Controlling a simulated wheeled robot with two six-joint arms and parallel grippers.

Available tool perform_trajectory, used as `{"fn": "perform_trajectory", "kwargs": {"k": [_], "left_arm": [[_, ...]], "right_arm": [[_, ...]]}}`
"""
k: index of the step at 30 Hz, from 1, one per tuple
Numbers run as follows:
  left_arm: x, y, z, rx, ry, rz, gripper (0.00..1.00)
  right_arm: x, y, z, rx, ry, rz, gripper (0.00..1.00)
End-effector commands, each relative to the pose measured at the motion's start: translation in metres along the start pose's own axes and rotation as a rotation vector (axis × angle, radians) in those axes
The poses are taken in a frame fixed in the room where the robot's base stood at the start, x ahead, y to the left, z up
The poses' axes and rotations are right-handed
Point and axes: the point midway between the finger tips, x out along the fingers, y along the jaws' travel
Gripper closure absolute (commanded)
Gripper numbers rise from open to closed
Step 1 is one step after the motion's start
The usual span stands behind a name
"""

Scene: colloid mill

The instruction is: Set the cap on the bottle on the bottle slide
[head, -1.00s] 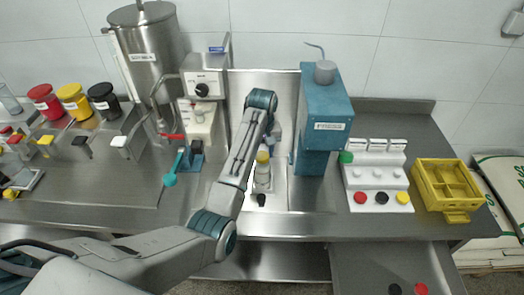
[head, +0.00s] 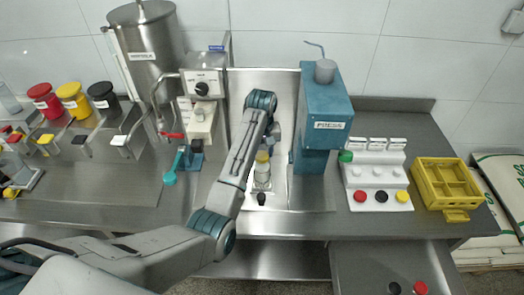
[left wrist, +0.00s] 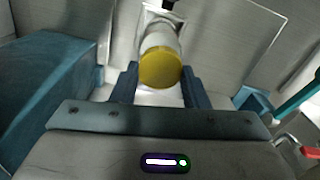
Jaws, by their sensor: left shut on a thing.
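The yellow cap (head: 262,157) is at the top of a pale bottle (head: 262,177), which stands upright on the bottle slide (head: 272,203) with a black knob at its front. In the left wrist view the round yellow cap (left wrist: 160,68) sits between my two dark fingers, with the whitish bottle (left wrist: 160,36) behind it. My left gripper (head: 270,143) is shut on the cap, partly hidden by its own arm. The cap is in line with the bottle; whether it is fully seated I cannot tell. My right gripper is not in view.
A blue press (head: 322,120) stands close to the right of the slide. A white stand (head: 377,180) with coloured caps and a yellow crate (head: 447,186) are further right. A teal-handled valve (head: 171,178) and a steel hopper (head: 148,62) stand left. Free bench lies in front left.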

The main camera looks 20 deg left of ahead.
Motion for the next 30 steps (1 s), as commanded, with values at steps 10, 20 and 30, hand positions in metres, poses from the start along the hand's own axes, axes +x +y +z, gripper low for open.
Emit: {"fn": "perform_trajectory", "kwargs": {"k": [10,20,30], "left_arm": [[0.0004,-0.0002,0.0000,0.000,0.000,0.000,0.80],[0.0056,-0.0005,0.0005,0.000,-0.001,-0.001,0.80],[0.0058,-0.0004,0.0004,0.000,0.000,0.000,0.80]], "right_arm": [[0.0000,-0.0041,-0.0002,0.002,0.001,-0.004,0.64],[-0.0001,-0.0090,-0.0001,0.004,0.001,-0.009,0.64],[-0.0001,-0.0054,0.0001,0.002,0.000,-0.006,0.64]]}}
